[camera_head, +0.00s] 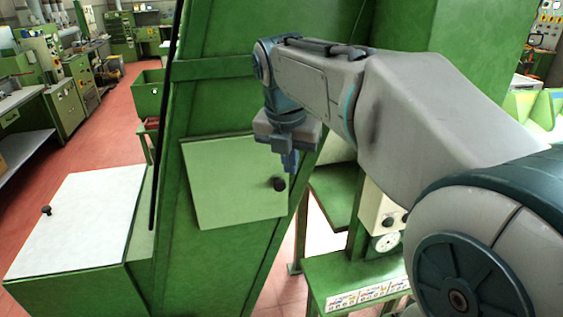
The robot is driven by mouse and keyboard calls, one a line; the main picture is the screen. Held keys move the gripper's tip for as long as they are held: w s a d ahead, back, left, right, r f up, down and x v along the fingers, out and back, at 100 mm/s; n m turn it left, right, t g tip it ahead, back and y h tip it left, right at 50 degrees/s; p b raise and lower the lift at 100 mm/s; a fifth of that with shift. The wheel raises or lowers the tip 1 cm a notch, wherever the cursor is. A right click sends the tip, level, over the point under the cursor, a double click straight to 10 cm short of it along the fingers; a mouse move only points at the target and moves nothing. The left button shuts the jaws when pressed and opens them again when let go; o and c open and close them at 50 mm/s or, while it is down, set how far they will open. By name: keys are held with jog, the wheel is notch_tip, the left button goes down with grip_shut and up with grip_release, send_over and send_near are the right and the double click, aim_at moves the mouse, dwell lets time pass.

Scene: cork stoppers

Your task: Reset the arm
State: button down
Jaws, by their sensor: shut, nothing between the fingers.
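My arm reaches in from the right side of the head camera view, with its elbow bent and its wrist pointing down. My gripper (290,163) hangs below the wrist, its fingers shut with nothing visible between them. In the picture it overlaps the upper right part of a light green door (222,185) on a tall green machine. The door's dark round knob (278,184) shows just below and left of the fingertips. I cannot tell whether the fingers touch the door.
A green cabinet with a white top (85,215) and a dark knob (46,211) stands at lower left. A green stand with a control box (380,215) is under my arm. The red floor (115,130) at left is partly clear, with a green bin (150,95) beyond.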

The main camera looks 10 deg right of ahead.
jog(key=s+d+f+m, duration=0.1)
jog(key=s+f+m, duration=0.3)
jog(key=m, duration=0.6)
jog(key=s+d+f+m+t+y, duration=0.1)
jog(key=s+f+m, duration=0.4)
jog(key=m, duration=0.5)
jog(key=s+d+f+m, duration=0.2)
jog(key=s+f+m, duration=0.3)
jog(key=m, duration=0.5)
jog(key=shift+s, duration=1.25)
jog(key=shift+a, duration=0.1)
